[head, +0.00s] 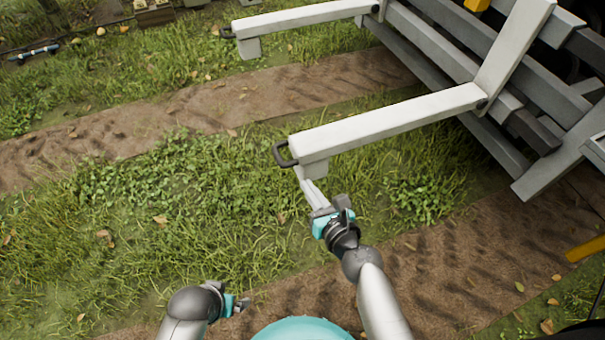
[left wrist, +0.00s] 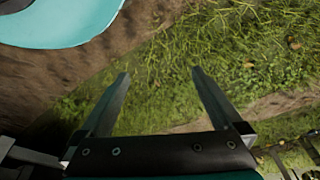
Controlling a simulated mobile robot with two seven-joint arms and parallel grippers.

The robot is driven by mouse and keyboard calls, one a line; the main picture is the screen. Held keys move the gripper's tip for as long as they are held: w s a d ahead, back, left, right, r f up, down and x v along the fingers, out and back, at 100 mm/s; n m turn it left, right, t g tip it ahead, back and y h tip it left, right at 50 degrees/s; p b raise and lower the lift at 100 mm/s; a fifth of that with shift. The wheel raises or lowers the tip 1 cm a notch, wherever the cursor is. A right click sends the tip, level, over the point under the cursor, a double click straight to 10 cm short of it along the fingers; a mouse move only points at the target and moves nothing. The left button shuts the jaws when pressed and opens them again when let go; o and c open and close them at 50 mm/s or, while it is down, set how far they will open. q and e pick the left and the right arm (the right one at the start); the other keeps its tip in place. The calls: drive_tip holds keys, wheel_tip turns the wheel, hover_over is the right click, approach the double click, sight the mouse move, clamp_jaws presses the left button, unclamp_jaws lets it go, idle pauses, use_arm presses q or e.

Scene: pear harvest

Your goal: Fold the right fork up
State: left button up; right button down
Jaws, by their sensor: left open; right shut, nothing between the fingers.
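Two white forks stick out to the left from a grey slatted frame in the head view. The nearer fork (head: 390,125) lies lowered, roughly level above the grass, with a dark loop handle (head: 284,155) at its free end. The farther fork (head: 305,17) lies lowered in the same way. My right gripper (head: 304,178) is shut and empty, its fingertips just below the nearer fork's end block, close to the handle. Whether they touch the fork I cannot tell. My left gripper (left wrist: 160,75) is open and empty over grass, low in the head view (head: 240,304).
The grey slatted frame (head: 450,50) with uprights fills the upper right. Grass and brown dirt tracks (head: 200,105) cover the ground. A yellow bar (head: 586,248) shows at the right edge.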

drive_tip(key=shift+v, duration=1.9)
